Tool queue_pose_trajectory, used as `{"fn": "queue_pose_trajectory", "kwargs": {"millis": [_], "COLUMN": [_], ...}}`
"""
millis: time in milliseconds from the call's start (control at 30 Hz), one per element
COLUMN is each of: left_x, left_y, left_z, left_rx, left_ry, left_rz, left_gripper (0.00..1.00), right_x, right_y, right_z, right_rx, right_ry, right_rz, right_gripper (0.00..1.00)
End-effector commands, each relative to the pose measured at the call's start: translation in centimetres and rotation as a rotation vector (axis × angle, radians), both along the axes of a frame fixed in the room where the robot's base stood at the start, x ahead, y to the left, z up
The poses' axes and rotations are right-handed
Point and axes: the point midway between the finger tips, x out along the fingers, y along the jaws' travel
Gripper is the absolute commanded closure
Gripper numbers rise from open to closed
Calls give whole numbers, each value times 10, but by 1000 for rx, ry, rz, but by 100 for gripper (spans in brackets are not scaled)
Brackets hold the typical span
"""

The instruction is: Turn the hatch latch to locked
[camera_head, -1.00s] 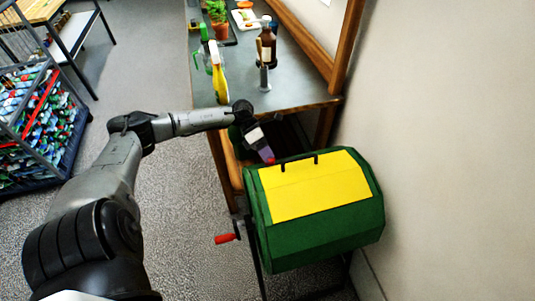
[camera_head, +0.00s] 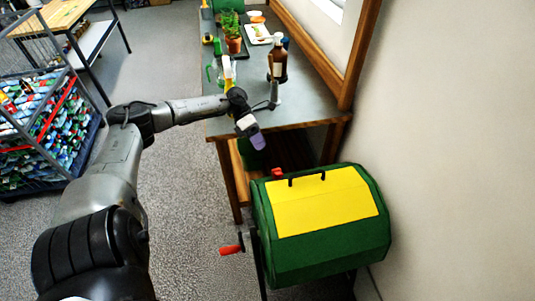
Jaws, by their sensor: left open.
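A green barrel-shaped drum (camera_head: 325,252) stands at the lower right with a yellow hatch (camera_head: 325,200) on its upper side. The hatch lies shut against the drum and has a black bar handle (camera_head: 307,178) along its upper edge. A small red latch (camera_head: 277,173) shows at the hatch's upper left edge; its exact turn is too small to tell. My left gripper (camera_head: 258,142) is open and empty, above and left of the latch and apart from it. My right gripper is not in view.
A red crank handle (camera_head: 231,249) sticks out left of the drum. Behind it is a grey-topped bench (camera_head: 305,108) with a brown bottle (camera_head: 277,65), a spray bottle (camera_head: 228,70) and a potted plant (camera_head: 233,42).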

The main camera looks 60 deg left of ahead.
Motion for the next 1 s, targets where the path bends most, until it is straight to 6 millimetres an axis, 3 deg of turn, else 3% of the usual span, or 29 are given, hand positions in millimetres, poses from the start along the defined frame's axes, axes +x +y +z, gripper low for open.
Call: {"fn": "queue_pose_trajectory", "kwargs": {"millis": [333, 1000], "left_x": [-7, -7], "left_y": [26, 27], "left_z": [21, 22], "left_rx": [0, -1], "left_ry": [-1, 0], "left_rz": [1, 0], "left_gripper": [41, 41], "right_x": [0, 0], "right_y": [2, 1], "right_z": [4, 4], "right_rx": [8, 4], "right_ry": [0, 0], "right_rz": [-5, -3], "right_gripper": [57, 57]}}
